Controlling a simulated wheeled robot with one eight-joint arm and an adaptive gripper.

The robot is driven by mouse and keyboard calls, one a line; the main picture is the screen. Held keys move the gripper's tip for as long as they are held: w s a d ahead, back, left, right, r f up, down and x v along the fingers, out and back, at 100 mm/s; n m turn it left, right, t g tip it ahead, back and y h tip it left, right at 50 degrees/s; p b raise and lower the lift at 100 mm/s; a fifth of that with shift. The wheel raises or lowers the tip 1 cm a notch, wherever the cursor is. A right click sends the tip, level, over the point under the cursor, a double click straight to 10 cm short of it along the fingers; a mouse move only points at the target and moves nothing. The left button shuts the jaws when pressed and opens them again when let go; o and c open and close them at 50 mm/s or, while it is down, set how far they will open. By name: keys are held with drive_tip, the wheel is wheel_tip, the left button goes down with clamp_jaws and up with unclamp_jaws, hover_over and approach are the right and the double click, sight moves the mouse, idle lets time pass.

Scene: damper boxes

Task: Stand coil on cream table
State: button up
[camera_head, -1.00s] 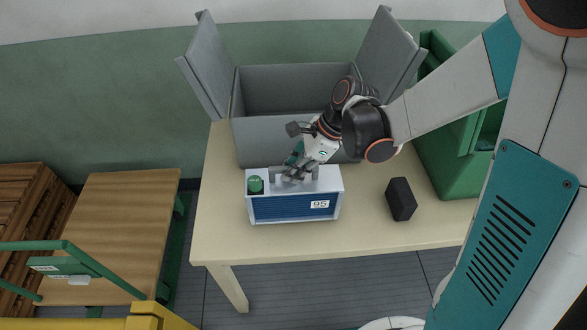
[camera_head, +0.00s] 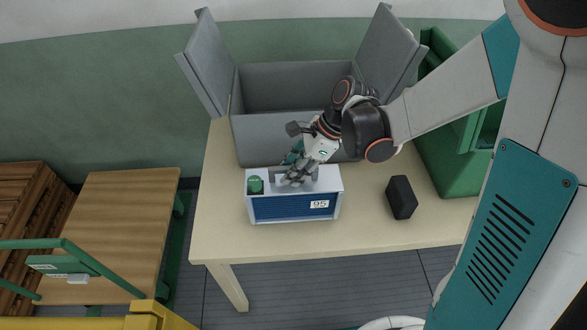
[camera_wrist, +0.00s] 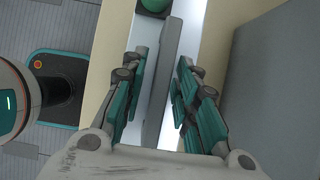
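The coil appears to be the pale grey box with a blue ribbed front (camera_head: 285,208), a "95" label and a green cap (camera_head: 255,185). It stands upright on the cream table (camera_head: 225,240), in front of the grey open box. My gripper (camera_head: 295,179) is low over its top. In the wrist view, my gripper's fingers (camera_wrist: 163,85) lie on both sides of a grey bar (camera_wrist: 165,75) on the coil's top. Narrow gaps show beside the bar, so the fingers look open around it. The green cap also shows at the top of that view (camera_wrist: 154,5).
A large grey box (camera_head: 260,130) with raised flaps stands behind the coil. A black block (camera_head: 401,198) lies to its right, and a green bin (camera_head: 450,170) stands beyond. A wooden-topped cart (camera_head: 120,225) is at left. The table's front strip is clear.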

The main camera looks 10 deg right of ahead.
idle(0.3)
drive_tip(key=v, duration=1.2)
drive_tip(key=s+d+r+n+t+h, duration=0.2)
drive_tip(key=s+n, duration=0.4)
drive_tip(key=n, duration=0.3)
drive_tip(key=s+d+r+n+t+h, duration=0.2)
drive_tip(key=s+d+n+t+h, duration=0.2)
drive_tip(key=n, duration=0.5)
drive_tip(key=s+d+t, duration=0.1)
drive_tip(key=s+d, duration=0.1)
drive_tip(key=shift+s+d+r, duration=0.15)
drive_tip(key=shift+s+r, duration=0.2)
drive_tip(key=shift+s, duration=0.05)
